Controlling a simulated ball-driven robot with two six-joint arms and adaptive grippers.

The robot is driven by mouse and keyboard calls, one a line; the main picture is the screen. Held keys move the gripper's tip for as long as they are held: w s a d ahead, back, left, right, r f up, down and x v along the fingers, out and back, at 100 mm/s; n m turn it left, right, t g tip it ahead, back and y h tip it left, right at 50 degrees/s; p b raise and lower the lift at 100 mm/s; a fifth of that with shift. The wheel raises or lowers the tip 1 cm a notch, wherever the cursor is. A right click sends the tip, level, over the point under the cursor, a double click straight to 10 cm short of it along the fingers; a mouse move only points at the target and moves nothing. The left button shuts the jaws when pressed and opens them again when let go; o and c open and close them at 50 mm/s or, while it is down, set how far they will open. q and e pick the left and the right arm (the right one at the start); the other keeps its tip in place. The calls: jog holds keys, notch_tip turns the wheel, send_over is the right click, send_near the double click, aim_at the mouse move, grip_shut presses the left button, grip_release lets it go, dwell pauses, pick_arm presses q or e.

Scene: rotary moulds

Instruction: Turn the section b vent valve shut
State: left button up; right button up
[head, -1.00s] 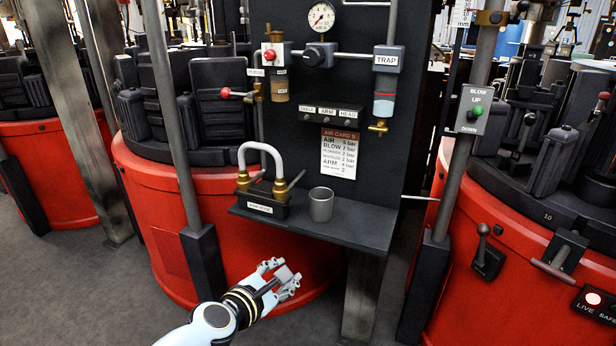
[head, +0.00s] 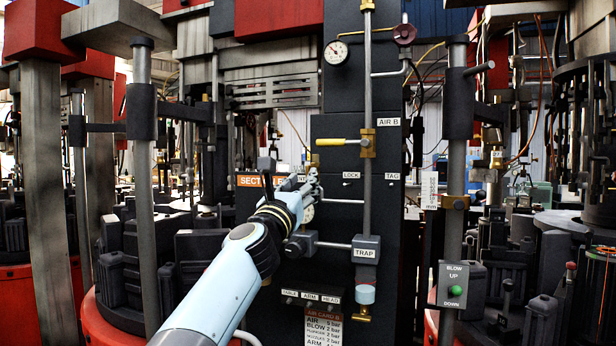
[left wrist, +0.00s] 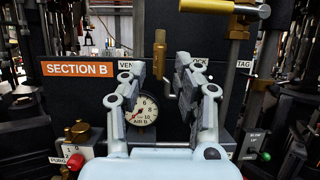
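The orange section B label (head: 249,181) is on the dark panel, and it also shows in the left wrist view (left wrist: 77,69). A brass fitting (left wrist: 160,52) stands upright beside the partly covered vent label (left wrist: 125,52); it appears to be the vent valve. My left gripper (head: 312,182) is raised in front of the panel and partly hides this area in the head view. In the left wrist view my left gripper (left wrist: 167,68) is open, with the fitting showing between its fingertips. I cannot tell whether they touch it. My right gripper is not in view.
A yellow lever (head: 338,142) on a brass body sits above my gripper, on the vertical pipe (head: 367,200). A round gauge (left wrist: 142,110) shows below, between my fingers. The trap (head: 366,252) is lower right. Lock and tag labels (head: 392,176) are to the right.

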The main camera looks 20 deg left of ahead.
pick_arm(q)
jog(key=shift+b+x, duration=0.65)
jog(key=shift+x, duration=1.7)
jog(key=shift+s, duration=0.1)
jog(key=shift+c, duration=0.4)
grip_shut()
